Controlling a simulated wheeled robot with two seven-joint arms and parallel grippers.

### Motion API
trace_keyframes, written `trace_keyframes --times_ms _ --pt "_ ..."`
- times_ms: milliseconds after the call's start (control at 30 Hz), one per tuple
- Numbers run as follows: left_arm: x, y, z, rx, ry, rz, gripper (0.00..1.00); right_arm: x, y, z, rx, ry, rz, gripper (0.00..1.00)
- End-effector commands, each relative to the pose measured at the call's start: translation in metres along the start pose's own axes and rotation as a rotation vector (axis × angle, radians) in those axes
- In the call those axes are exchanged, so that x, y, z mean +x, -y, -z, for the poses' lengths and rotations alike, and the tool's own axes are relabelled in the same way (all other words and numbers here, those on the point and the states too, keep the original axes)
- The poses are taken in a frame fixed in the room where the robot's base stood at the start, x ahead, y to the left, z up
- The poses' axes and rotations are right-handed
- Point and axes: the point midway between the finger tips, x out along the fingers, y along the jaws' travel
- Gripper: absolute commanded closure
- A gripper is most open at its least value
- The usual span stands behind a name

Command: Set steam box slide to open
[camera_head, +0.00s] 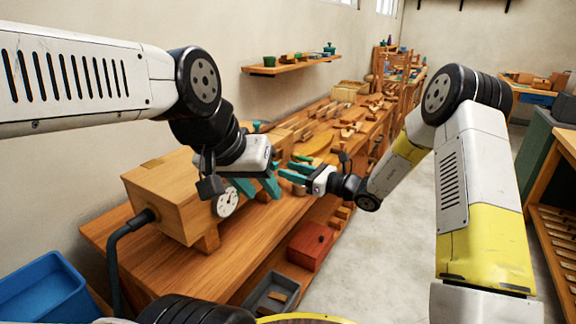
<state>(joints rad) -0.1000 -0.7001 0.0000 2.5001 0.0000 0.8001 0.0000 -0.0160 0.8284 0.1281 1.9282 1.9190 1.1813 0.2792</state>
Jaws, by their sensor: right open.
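My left gripper (264,197) is in front of the box's right part, just right of and above the dial. Its teal fingers point down and stand apart, and I see nothing between them. My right gripper (284,170) is to the right of the left one, open, with its teal fingers pointing left.
The wooden workbench (165,265) runs back along the wall, with several wooden pieces and tools on it. A red box (310,246) and a grey tray (268,297) are low at its front. A blue bin (45,292) is at lower left. The floor (385,255) to the right is clear.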

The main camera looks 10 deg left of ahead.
Motion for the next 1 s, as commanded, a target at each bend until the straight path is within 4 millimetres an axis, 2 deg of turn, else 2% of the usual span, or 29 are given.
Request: trace_keyframes --times_ms 100,300,667,867,1000 --pt "0.0 0.0 0.0 0.0 0.0 0.0 0.64 0.022 -0.001 0.0 -0.001 0.0 -0.004 0.58" --pt "0.0 0.0 0.0 0.0 0.0 0.0 0.64 0.045 -0.001 0.0 -0.002 0.0 -0.002 0.58" --pt "0.0 0.0 0.0 0.0 0.0 0.0 0.64 0.051 0.0 0.0 -0.002 -0.001 -0.001 0.58" --pt "0.0 0.0 0.0 0.0 0.0 0.0 0.64 0.05 0.0 0.0 -0.002 -0.001 -0.001 0.97" --pt "0.0 0.0 0.0 0.0 0.0 0.0 0.64 0.05 0.0 0.0 -0.002 -0.001 -0.001 1.0"
